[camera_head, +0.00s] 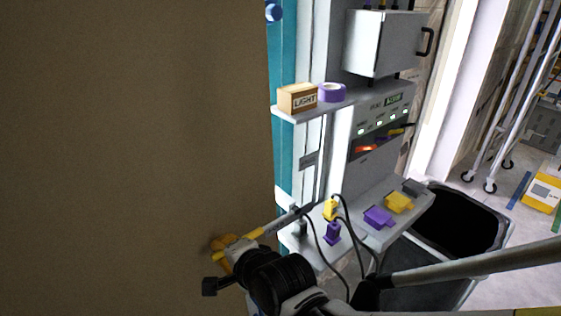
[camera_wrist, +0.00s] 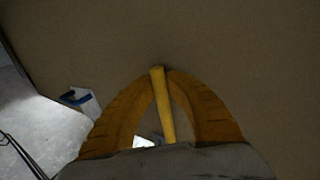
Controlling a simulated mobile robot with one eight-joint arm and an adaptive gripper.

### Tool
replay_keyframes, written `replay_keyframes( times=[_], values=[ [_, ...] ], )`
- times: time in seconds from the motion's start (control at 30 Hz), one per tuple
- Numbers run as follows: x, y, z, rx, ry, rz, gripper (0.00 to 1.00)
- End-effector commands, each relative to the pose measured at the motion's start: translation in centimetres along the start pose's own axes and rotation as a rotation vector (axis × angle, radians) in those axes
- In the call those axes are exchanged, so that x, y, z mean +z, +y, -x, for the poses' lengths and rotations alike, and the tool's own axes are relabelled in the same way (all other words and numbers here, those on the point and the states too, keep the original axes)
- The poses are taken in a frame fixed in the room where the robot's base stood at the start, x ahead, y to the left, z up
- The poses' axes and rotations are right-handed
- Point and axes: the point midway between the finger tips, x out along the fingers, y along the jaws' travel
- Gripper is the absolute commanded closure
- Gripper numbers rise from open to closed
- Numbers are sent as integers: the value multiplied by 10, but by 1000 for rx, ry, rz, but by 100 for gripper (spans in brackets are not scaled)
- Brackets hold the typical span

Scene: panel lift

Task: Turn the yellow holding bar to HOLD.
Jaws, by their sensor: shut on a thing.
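The yellow holding bar (camera_head: 254,234) runs slantwise from a grey mount beside the teal post down to my gripper. In the wrist view the yellow bar (camera_wrist: 163,103) stands between the two orange fingers. My gripper (camera_head: 222,245) is shut on the bar near its free end; it also shows in the wrist view (camera_wrist: 160,74). The fingertips meet the bar close to a large brown panel (camera_head: 130,130). Part of the bar is hidden behind the fingers and wrist. No HOLD marking is readable.
Right of the bar, a shelf (camera_head: 295,239) bears yellow and purple plugs with black cables. A control panel (camera_head: 380,122) with lit displays stands above it. A box marked LIGHT (camera_head: 297,97) and a purple tape roll (camera_head: 331,92) sit on an upper shelf. A black bin (camera_head: 455,222) stands right.

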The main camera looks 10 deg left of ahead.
Motion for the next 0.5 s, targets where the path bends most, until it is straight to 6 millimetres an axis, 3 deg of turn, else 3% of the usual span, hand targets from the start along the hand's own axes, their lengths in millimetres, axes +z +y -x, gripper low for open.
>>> replay_keyframes(
  times=[0.13,0.23,0.5],
  values=[
    [0,4,1,8,0,1,100],
    [0,4,1,9,-1,1,64],
    [0,2,0,6,-1,0,62]
  ],
)
